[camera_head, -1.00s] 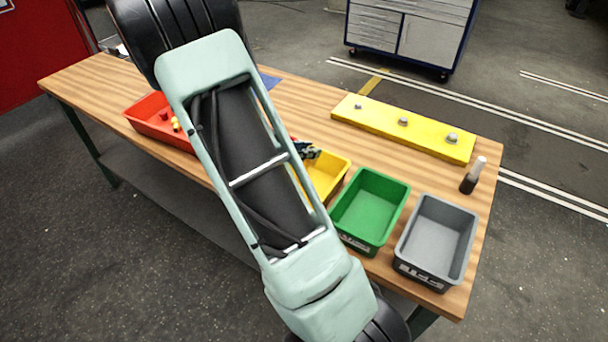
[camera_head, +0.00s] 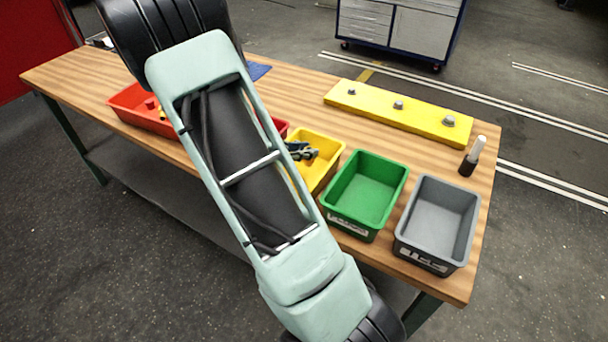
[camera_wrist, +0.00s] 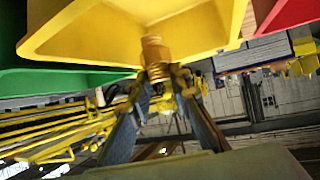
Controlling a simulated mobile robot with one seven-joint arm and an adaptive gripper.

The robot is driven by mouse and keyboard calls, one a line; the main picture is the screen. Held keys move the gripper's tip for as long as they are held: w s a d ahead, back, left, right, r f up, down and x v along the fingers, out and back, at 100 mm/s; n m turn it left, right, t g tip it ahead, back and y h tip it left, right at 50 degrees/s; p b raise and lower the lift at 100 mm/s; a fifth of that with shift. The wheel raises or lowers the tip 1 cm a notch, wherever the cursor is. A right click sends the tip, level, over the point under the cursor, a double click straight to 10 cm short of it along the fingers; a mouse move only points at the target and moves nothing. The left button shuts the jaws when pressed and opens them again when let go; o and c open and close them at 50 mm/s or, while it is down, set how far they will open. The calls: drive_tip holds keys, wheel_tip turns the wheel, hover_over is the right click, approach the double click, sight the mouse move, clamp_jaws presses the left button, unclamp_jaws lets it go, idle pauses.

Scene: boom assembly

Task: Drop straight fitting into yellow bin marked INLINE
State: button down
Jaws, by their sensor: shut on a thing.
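The yellow bin (camera_head: 322,167) stands on the wooden table, left of the green bin. My arm hides its left part, and I cannot read a label on it. My gripper (camera_head: 303,151) is over the bin's opening in the head view. In the wrist view my gripper (camera_wrist: 166,84) is shut on a brass-coloured straight fitting (camera_wrist: 154,52), held by one end between the fingertips. The fitting's free end overlaps the yellow bin (camera_wrist: 85,32) in that view; I cannot tell whether they touch. The fitting is not clear in the head view.
A green bin (camera_head: 365,187) and a grey bin (camera_head: 437,222) stand to the right. A red bin (camera_head: 135,108) with small parts is at the left. A yellow block (camera_head: 398,112) with several metal studs and a dark bottle with a white top (camera_head: 473,156) are behind.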

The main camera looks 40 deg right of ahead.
drive_tip(key=c, duration=1.7)
unclamp_jaws()
drive_tip(key=v, duration=1.2)
